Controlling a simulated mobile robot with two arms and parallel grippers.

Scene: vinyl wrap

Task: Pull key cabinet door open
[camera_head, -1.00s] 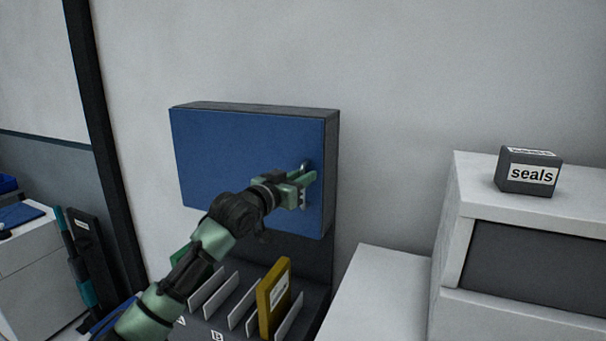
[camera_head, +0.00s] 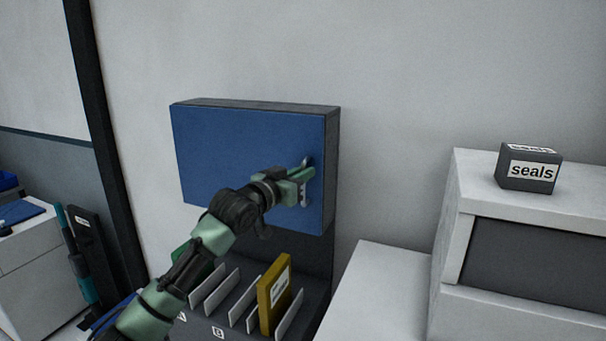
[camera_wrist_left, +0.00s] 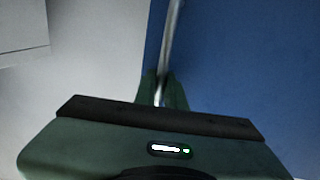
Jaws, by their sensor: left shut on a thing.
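The key cabinet (camera_head: 333,160) is a dark grey box on the wall. Its blue door (camera_head: 235,150) looks shut or almost shut against the box. A metal bar handle (camera_head: 304,195) stands upright near the door's right edge. My left gripper (camera_head: 308,178) is shut on the handle and hides its middle. In the left wrist view, the handle (camera_wrist_left: 171,40) runs up from between the fingers, with the blue door (camera_wrist_left: 245,70) on the right. My right gripper is not in view.
Below the cabinet is a dark rack (camera_head: 245,330) with upright white dividers and a yellow binder (camera_head: 272,295). A dark post (camera_head: 95,110) runs up the wall at left.

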